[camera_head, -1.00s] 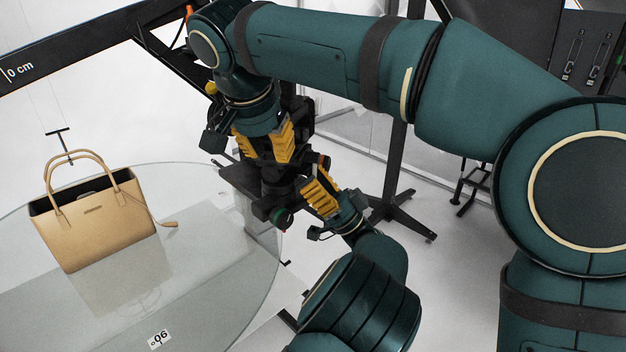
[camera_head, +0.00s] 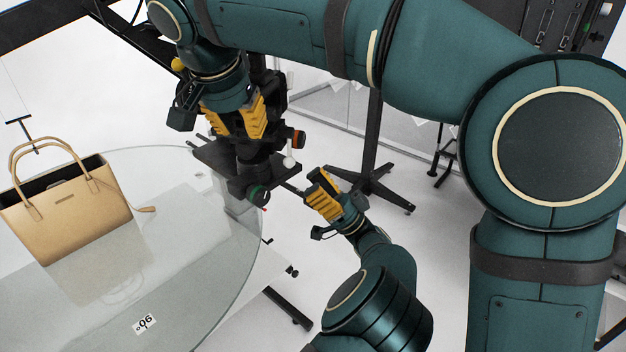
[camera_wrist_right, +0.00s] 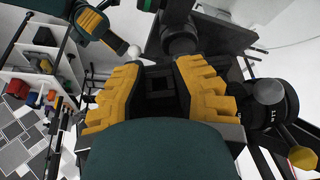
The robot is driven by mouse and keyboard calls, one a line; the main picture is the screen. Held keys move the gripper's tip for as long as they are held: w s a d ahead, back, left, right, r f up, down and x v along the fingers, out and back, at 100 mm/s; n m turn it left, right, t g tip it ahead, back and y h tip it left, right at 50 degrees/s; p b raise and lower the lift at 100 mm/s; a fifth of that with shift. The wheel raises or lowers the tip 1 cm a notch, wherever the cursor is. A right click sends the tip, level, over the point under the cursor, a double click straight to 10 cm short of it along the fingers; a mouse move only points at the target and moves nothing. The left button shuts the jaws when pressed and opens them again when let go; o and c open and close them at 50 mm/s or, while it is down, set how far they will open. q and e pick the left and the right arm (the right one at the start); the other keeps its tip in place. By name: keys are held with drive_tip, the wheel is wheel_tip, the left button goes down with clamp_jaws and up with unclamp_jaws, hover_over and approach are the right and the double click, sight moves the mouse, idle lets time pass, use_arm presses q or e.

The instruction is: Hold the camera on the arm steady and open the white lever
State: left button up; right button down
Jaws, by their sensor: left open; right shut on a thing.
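The camera (camera_head: 262,92) is a black body on the arm above a dark plate, and my right gripper (camera_head: 235,125) is shut on it from above. In the right wrist view, the dark camera body (camera_wrist_right: 160,88) sits between the yellow finger pads. The white lever (camera_head: 289,161) hangs at the right of the mount, and its white round end (camera_wrist_right: 134,50) shows in the wrist view. My left gripper (camera_head: 316,188) is open, below and right of the lever and apart from it. It also shows at the upper left of the wrist view (camera_wrist_right: 90,22).
A glass turntable (camera_head: 190,290) with a tan handbag (camera_head: 70,215) stands on the left. A black stand (camera_head: 372,150) is behind the left gripper. Shelves (camera_wrist_right: 38,65) stand at the left of the wrist view.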

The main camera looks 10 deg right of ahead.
drive_tip(key=c, duration=1)
unclamp_jaws()
drive_tip(key=shift+w, duration=0.1)
drive_tip(key=shift+o, duration=0.8)
drive_tip(key=shift+w+f, duration=0.1)
